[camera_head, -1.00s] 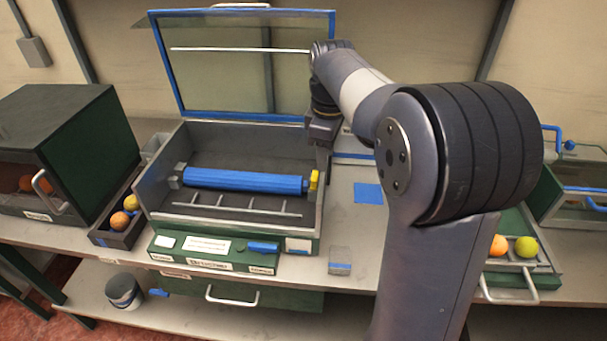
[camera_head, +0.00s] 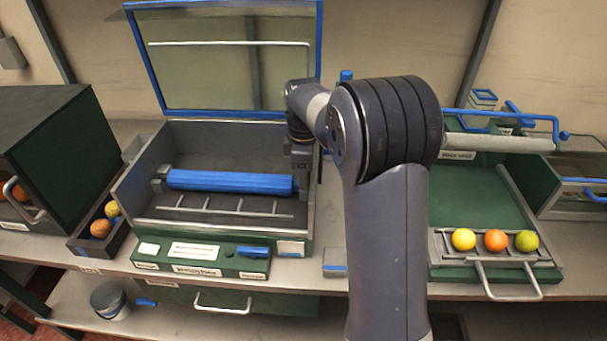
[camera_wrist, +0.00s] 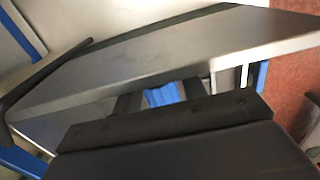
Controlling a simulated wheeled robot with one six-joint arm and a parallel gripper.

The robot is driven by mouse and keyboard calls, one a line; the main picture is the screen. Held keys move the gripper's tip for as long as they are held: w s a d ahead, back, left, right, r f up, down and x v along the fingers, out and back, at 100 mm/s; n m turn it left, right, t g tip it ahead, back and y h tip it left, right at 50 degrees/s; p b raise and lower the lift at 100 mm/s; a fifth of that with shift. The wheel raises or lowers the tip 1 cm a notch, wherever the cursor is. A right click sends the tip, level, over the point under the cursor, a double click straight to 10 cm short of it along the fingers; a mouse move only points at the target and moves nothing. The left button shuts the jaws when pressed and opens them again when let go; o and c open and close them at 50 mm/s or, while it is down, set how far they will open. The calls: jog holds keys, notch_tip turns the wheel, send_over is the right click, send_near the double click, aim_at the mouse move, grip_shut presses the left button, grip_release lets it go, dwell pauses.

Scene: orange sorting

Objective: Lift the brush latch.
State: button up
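The brush is a long blue roller (camera_head: 230,181) lying across the inside of the open grey-and-green machine (camera_head: 128,195). The yellow latch at the roller's right end is hidden now in the head view. My gripper (camera_head: 302,170) points down at the machine's right wall, beside that end, and hides part of it. In the wrist view, two dark finger parts of my gripper (camera_wrist: 160,98) stand apart, with a blue piece (camera_wrist: 163,95) between and beyond them. A grey wall (camera_wrist: 150,62) runs just past the fingers. No yellow shows there.
The machine's blue-framed clear lid (camera_head: 215,115) stands open behind. A green tray (camera_head: 475,195) with several fruits in its front rack is on the right. A dark green box (camera_head: 80,150) and a small bin with oranges (camera_head: 85,243) are on the left.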

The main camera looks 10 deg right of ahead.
jog(key=shift+f, duration=0.4)
jog(key=shift+c, duration=0.2)
grip_shut()
